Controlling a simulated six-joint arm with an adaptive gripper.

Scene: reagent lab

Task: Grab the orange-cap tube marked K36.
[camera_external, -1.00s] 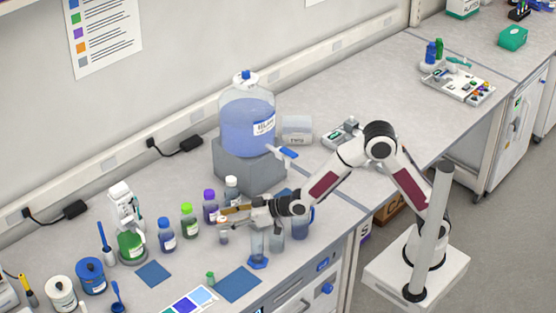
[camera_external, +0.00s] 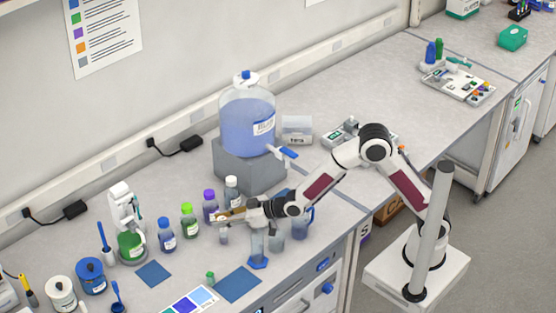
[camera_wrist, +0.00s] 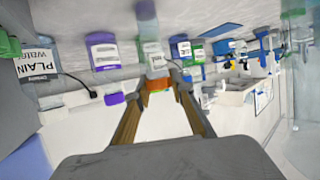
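The orange-cap tube stands upright on the bench in the external view (camera_external: 224,236), a small clear tube with its top hidden by my gripper. In the wrist view, where things appear upside down, its orange cap (camera_wrist: 158,85) lies between my fingertips and its pale labelled body (camera_wrist: 154,58) extends beyond them. The label is too blurred to read as K36. My gripper (camera_external: 222,216) is level with the cap, its brown fingers (camera_wrist: 160,86) on either side of it. I cannot tell whether the fingers touch the cap.
Purple-cap (camera_external: 210,207), green-cap (camera_external: 188,221) and blue-cap (camera_external: 166,235) bottles stand to the left. A white-cap bottle (camera_external: 232,188) is just behind. Clear vessels stand beneath my wrist. A large blue-liquid carboy (camera_external: 247,128) sits on a grey block behind. A blue mat (camera_external: 239,284) lies in front.

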